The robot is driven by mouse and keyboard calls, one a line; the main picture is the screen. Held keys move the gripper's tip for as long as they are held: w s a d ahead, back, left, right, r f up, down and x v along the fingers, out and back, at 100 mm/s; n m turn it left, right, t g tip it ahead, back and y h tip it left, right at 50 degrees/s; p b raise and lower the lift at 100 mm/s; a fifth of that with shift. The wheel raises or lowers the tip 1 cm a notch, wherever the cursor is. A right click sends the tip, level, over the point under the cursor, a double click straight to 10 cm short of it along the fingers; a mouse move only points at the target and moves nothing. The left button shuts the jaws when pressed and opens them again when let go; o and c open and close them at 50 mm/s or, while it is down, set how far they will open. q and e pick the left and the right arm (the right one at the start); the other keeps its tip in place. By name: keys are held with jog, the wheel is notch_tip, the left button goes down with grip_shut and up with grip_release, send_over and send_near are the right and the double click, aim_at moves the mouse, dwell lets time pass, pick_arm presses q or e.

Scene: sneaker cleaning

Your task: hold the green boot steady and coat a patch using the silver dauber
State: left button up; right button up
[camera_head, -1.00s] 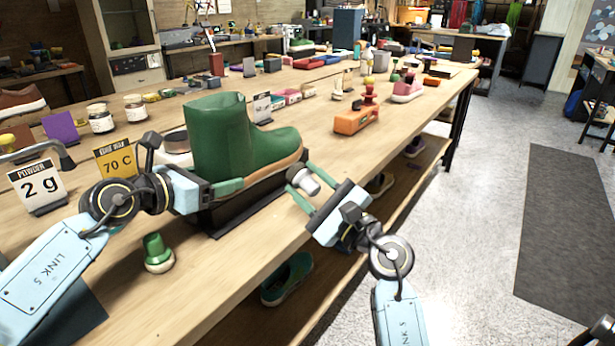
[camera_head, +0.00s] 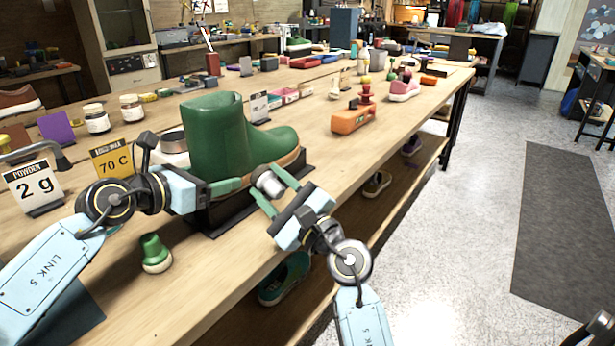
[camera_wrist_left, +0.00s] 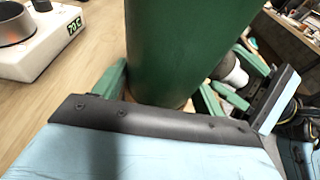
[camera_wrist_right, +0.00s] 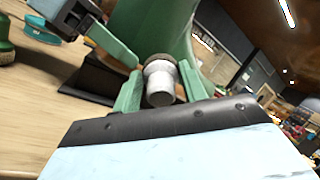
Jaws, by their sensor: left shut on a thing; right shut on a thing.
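The green boot (camera_head: 222,135) stands upright on a black stand (camera_head: 222,218) on the workbench, toe pointing right. My left gripper (camera_head: 232,184) is shut on the boot near its heel; in the left wrist view the boot shaft (camera_wrist_left: 170,50) rises between the fingers. My right gripper (camera_head: 276,187) is shut on the silver dauber (camera_head: 270,183), close to the boot's near side. In the right wrist view the dauber (camera_wrist_right: 160,85) has its brownish head toward the boot (camera_wrist_right: 150,25). Whether the head touches the boot is hard to tell.
A green-topped dauber (camera_head: 154,254) stands on the bench in front of my left arm. An orange block (camera_head: 352,120) sits right.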

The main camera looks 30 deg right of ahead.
jog(key=shift+w+a, duration=0.25)
jog(key=shift+w, duration=0.3)
jog(key=shift+w+a, duration=0.2)
jog(key=shift+w, duration=0.35)
dwell(0.3)
jog(key=shift+w+d, duration=0.3)
jog(key=shift+d, duration=0.65)
jog(key=shift+w+d, duration=0.25)
jog(key=shift+d, duration=0.65)
jog(key=shift+d, duration=0.1)
jog(key=shift+w+d, duration=0.3)
jog(key=shift+d, duration=0.6)
jog(key=shift+w+d, duration=0.3)
jog(key=shift+d, duration=0.55)
jog(key=shift+d, duration=0.1)
jog(key=shift+w+d, duration=0.3)
jog(key=shift+d, duration=0.55)
jog(key=shift+w+d, duration=0.25)
jog(key=shift+d, duration=0.6)
jog(key=shift+w, duration=0.1)
